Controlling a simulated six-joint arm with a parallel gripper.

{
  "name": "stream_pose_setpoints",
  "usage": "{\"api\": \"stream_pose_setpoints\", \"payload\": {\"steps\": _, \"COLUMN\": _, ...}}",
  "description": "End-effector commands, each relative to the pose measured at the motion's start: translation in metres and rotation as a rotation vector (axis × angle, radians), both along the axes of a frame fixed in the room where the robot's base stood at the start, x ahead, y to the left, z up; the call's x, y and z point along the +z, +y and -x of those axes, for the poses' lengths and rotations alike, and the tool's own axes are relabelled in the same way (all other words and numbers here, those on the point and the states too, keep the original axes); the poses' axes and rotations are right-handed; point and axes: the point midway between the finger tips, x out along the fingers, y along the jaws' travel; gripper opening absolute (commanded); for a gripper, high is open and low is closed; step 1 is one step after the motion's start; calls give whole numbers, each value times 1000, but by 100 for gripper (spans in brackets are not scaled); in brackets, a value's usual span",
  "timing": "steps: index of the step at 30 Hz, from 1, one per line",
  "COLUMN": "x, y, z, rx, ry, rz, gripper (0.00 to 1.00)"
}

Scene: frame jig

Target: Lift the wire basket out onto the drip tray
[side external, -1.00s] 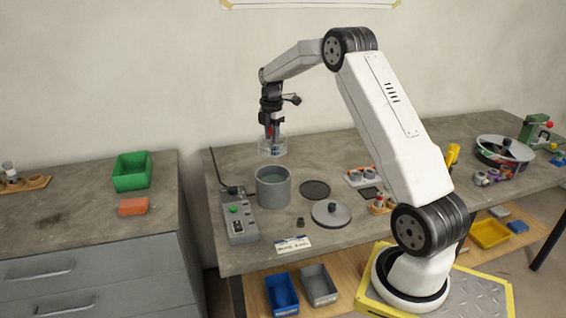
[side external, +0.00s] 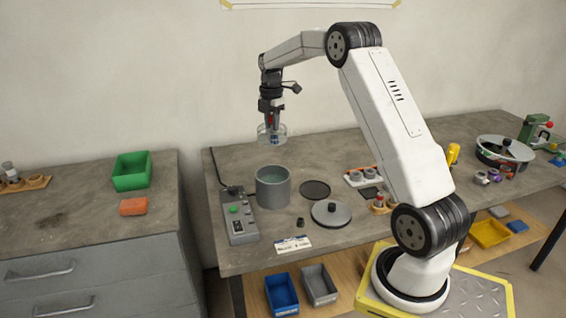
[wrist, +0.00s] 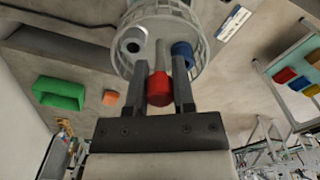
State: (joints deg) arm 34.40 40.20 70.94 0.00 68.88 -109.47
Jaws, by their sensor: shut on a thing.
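My gripper (side external: 271,122) is shut on the wire basket (side external: 271,135) and holds it in the air above the grey pot (side external: 273,188), clear of its rim. In the wrist view the fingers (wrist: 159,90) close on the basket's red-topped handle (wrist: 159,88). The wire basket (wrist: 201,62) shows there as a round mesh rim, with a grey ring-shaped part (wrist: 131,40) and a blue part (wrist: 182,52) inside. The pot is open, with greenish liquid in it. A dark round disc (side external: 315,190), possibly the drip tray, lies flat on the bench right of the pot.
A round lid with a knob (side external: 331,213) lies in front of the dark disc. A control box (side external: 239,220) stands left of the pot. A white label card (side external: 293,244) lies near the front edge. A small rack (side external: 366,176) stands right of the disc.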

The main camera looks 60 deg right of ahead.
Motion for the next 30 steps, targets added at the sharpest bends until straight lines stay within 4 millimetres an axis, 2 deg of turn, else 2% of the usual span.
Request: {"api": "stream_pose_setpoints", "payload": {"steps": 30, "x": 44, "y": 0, "z": 0, "rx": 0, "ry": -2, "rz": 1, "gripper": 0}}
